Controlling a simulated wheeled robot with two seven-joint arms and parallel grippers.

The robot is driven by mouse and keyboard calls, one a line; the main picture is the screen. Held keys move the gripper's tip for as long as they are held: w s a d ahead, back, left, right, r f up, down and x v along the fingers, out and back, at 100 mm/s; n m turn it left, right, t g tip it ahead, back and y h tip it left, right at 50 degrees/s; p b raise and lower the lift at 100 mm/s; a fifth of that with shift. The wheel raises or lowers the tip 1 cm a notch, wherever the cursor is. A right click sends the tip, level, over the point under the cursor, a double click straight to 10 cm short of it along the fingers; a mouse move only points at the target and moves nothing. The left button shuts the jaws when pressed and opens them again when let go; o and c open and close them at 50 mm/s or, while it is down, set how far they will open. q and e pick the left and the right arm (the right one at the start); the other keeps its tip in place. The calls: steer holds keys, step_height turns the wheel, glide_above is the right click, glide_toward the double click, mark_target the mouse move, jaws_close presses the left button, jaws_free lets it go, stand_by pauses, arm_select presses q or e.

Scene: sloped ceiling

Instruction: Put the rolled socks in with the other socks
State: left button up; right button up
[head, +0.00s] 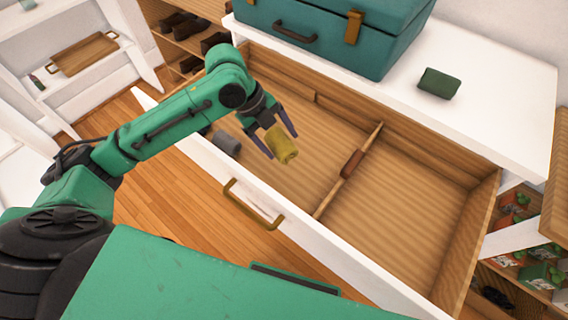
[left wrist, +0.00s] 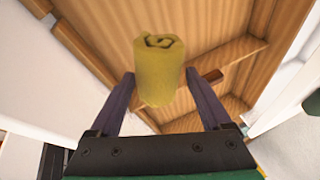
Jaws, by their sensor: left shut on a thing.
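My left gripper (head: 280,147) is shut on a yellow rolled pair of socks (head: 285,151), held above the left compartment of the open wooden drawer (head: 405,215). In the left wrist view the yellow roll (left wrist: 158,88) sits between the two fingers, its spiral end facing away from the palm. A grey roll (head: 226,144), likely socks, lies in the left compartment near the drawer front, partly hidden by my arm. A dark green roll (head: 439,83) lies on the white dresser top. My right gripper is not in view.
A wooden divider (head: 331,193) with a small reddish-brown piece (head: 352,163) splits the drawer. The visible right compartment is empty. A teal case (head: 330,30) stands on the dresser top (head: 500,100). Shelves with shoes (head: 185,25) stand behind; a wooden tray (head: 84,54) is at far left.

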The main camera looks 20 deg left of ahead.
arm_select(q)
step_height(320, 180, down, 12)
steer(key=shift+d+f+b, duration=0.15)
steer(key=shift+b, duration=0.15)
steer(key=o, duration=1)
steer(key=shift+s, duration=0.1)
steer(key=shift+o, duration=0.8)
steer(key=shift+r, duration=0.3)
steer(key=v, duration=1.1)
steer(key=shift+r+p, duration=0.35)
steer(key=shift+p, duration=0.05)
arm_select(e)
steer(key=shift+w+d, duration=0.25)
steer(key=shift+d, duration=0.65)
